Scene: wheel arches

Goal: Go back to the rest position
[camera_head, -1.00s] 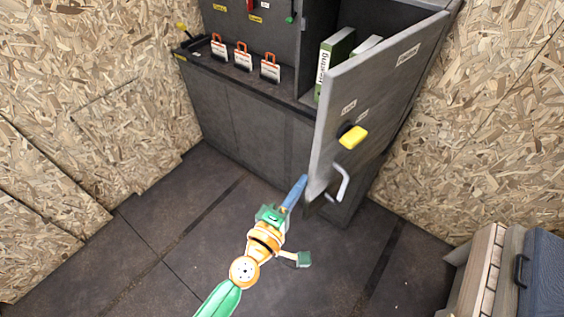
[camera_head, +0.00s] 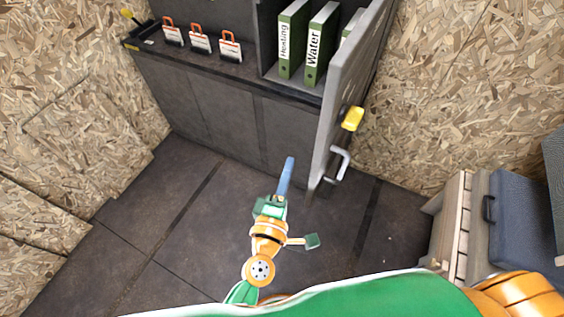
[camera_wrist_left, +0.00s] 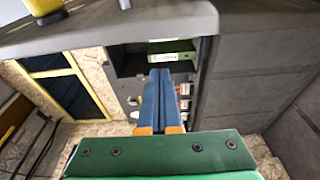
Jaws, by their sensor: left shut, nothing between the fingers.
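My left gripper (camera_head: 287,178) is in the middle of the head view, in front of the dark cabinet. Its blue fingers are shut with nothing between them, and they also show in the left wrist view (camera_wrist_left: 161,95). The grey cabinet door (camera_head: 345,95) stands open just right of the fingers, with a yellow knob (camera_head: 352,119) and a pale handle (camera_head: 341,163). In the head view a gap shows between the fingers and the door. A green and orange part of my own body fills the bottom right. My right gripper is not in view.
Green binders (camera_head: 318,45) stand inside the open cabinet. Several red-handled tags (camera_head: 200,40) sit on the cabinet ledge. A wooden crate (camera_head: 455,232) and a blue case (camera_head: 520,220) stand at the right. Dark floor (camera_head: 160,215) is clear at the left.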

